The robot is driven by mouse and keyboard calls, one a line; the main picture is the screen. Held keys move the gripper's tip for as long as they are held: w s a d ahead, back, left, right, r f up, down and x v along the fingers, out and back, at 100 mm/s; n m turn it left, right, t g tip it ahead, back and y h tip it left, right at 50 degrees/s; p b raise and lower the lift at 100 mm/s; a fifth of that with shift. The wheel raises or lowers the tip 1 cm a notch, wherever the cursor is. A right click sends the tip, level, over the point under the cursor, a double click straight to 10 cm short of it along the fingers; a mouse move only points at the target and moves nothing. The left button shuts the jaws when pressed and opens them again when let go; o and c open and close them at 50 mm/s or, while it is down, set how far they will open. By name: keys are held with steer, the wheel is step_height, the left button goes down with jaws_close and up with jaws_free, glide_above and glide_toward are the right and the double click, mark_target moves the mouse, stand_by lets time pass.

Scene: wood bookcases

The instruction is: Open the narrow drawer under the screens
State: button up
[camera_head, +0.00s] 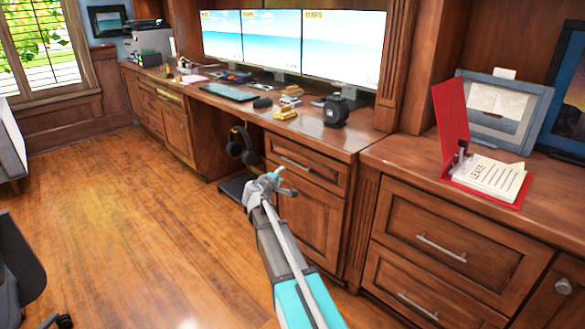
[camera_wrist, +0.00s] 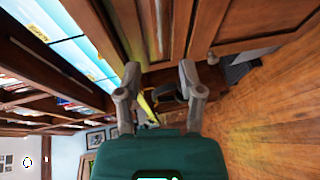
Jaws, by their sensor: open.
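The narrow wooden drawer (camera_head: 315,172) is under the desktop, right of the knee space and above a cabinet door (camera_head: 308,218). It looks shut. Its slim metal handle (camera_head: 296,163) lies across its front. The screens (camera_head: 290,42) stand above on the desk. My gripper (camera_head: 283,184) is open in front of the cabinet, left of and lower than the handle in the head view, apart from it as far as I can tell. In the wrist view, my open fingers (camera_wrist: 160,78) have nothing between them; the drawer front (camera_wrist: 136,25) and handle (camera_wrist: 158,20) are at the top.
Headphones (camera_head: 241,145) hang at the knee space. A black clock-like object (camera_head: 335,110) and gold objects (camera_head: 285,112) sit on the desk. Wider drawers (camera_head: 440,240) are at right, with an open red folder (camera_head: 490,180) above. The wood floor (camera_head: 130,220) at left is largely clear.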

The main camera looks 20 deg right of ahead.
mark_target(295, 164)
steer(key=b+x, duration=0.2)
steer(key=x, duration=1.1)
steer(key=shift+w+d+f, duration=0.2)
steer(key=shift+w+d, duration=0.05)
steer(key=shift+d, duration=0.05)
jaws_close()
